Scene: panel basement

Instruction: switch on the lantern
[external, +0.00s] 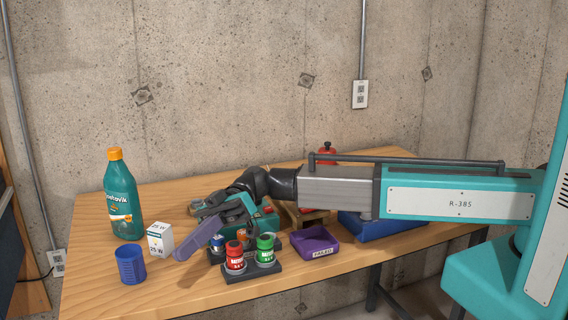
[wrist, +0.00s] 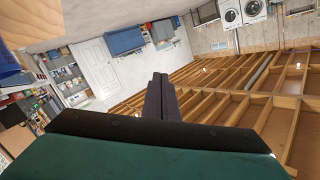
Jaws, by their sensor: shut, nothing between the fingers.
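My gripper (external: 181,253) is in the middle of the table in the external view, with its purple-grey fingers together and empty. The fingers point down to the left, in front of the small white bulb box and left of the paint jars. In the wrist view the shut fingers (wrist: 160,92) stand against the far room and wooden joists. I cannot clearly make out a lantern. A red object (external: 326,152) with a small knob shows behind my arm at the back of the table; my arm hides its lower part. No switch is visible.
A teal bottle (external: 122,195), a white bulb box (external: 160,240) and a blue cup (external: 130,265) stand at left. Red (external: 235,258) and green (external: 265,250) jars sit in a dark holder. The back left is clear.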

